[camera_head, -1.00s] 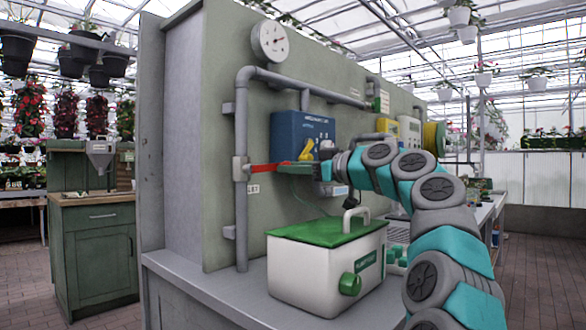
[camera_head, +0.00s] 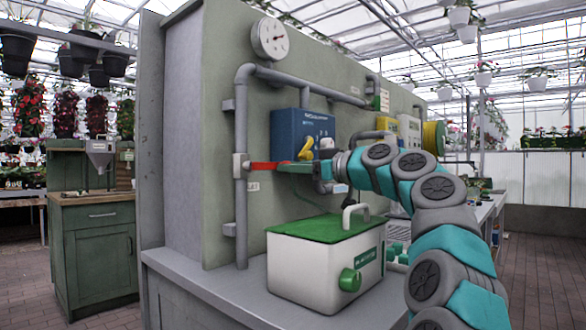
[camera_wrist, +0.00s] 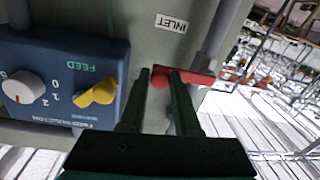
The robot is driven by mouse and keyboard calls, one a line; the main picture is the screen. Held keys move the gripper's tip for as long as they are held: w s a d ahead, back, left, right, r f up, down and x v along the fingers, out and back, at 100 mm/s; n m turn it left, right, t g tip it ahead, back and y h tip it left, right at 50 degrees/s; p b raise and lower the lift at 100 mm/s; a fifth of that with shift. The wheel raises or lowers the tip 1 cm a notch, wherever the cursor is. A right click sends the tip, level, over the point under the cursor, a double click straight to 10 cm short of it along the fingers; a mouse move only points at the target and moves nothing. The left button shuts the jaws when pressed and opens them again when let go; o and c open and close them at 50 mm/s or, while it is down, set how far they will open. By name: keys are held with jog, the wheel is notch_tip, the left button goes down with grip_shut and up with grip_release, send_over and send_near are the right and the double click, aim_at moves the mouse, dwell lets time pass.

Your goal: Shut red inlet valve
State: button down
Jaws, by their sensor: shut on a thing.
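The red inlet valve lever (camera_head: 263,166) reaches out to the right from the valve body (camera_head: 240,167) on the vertical grey pipe. It lies about level, across the pipe. My gripper (camera_head: 287,168) is at the lever's free end, with its dark green fingers pointing left. In the wrist view the red lever (camera_wrist: 198,77) runs from the pipe to its round red end, which sits between the fingertips of my gripper (camera_wrist: 161,76). The jaws are shut on the lever. A white INLET label (camera_wrist: 171,23) is beside it in the wrist view.
A blue feed controller box (camera_head: 290,133) with a yellow knob (camera_head: 306,148) is just behind and above my gripper. A white box with a green lid (camera_head: 318,230) stands on the bench below. A round gauge (camera_head: 270,39) is higher on the panel.

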jog(key=c, duration=0.6)
grip_release()
jog(key=shift+a+f, duration=0.1)
jog(key=shift+c, duration=0.2)
jog(key=s+d+r+b, duration=0.2)
jog(key=s, duration=0.5)
jog(key=s+d+r+b, duration=0.2)
jog(key=s+r, duration=0.1)
jog(key=s, duration=0.5)
jog(key=shift+s+d, duration=0.15)
jog(key=shift+s, duration=0.1)
jog(key=shift+s, duration=0.1)
dwell(0.3)
